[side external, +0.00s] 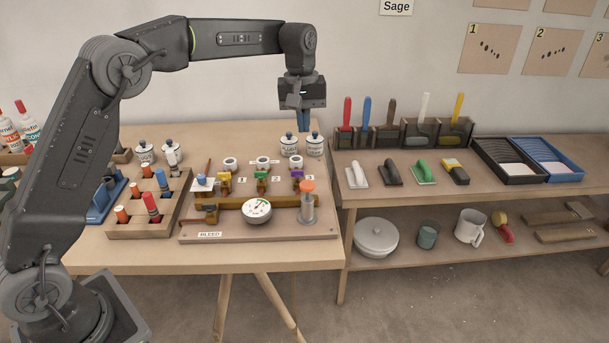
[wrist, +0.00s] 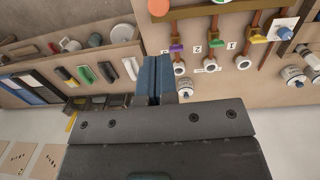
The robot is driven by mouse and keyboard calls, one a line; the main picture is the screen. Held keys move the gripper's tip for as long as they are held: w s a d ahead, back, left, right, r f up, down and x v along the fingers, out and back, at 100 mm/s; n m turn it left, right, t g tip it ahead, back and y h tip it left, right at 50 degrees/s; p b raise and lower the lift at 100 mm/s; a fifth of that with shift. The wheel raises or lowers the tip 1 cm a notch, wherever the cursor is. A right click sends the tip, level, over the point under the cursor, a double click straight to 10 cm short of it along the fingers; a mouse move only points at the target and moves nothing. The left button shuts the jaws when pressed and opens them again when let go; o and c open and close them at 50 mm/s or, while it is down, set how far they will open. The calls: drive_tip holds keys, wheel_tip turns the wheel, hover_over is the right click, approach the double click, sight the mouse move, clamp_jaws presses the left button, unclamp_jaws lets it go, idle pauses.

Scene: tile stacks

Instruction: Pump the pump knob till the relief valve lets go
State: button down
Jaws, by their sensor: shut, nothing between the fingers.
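The pump knob (side external: 307,186) is an orange cap on top of a pale upright cylinder at the right end of the pump board (side external: 330,230). It also shows as an orange disc at the top of the wrist view (wrist: 158,7). A round white gauge (side external: 257,209) with a dial sits left of the pump. Which part is the relief valve I cannot tell. My gripper (side external: 304,127) hangs above and behind the knob, apart from it. Its blue fingers (wrist: 154,97) are shut and empty.
Valves with yellow, green and purple (side external: 297,174) handles stand behind the gauge. White labelled jars (side external: 315,146) stand close below my gripper. A wooden marker rack (side external: 140,228) is at left. A shelf (side external: 400,200) with trowels stands at right.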

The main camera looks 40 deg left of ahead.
sight(305, 183)
drive_tip(key=f, duration=1.3)
drive_tip(key=shift+d+f, duration=0.4)
drive_tip(key=shift+f, duration=1.6)
drive_tip(key=shift+s, duration=0.1)
wheel_tip(305, 183, up, 15)
drive_tip(key=shift+a+f, duration=0.2)
drive_tip(key=shift+a, duration=0.2)
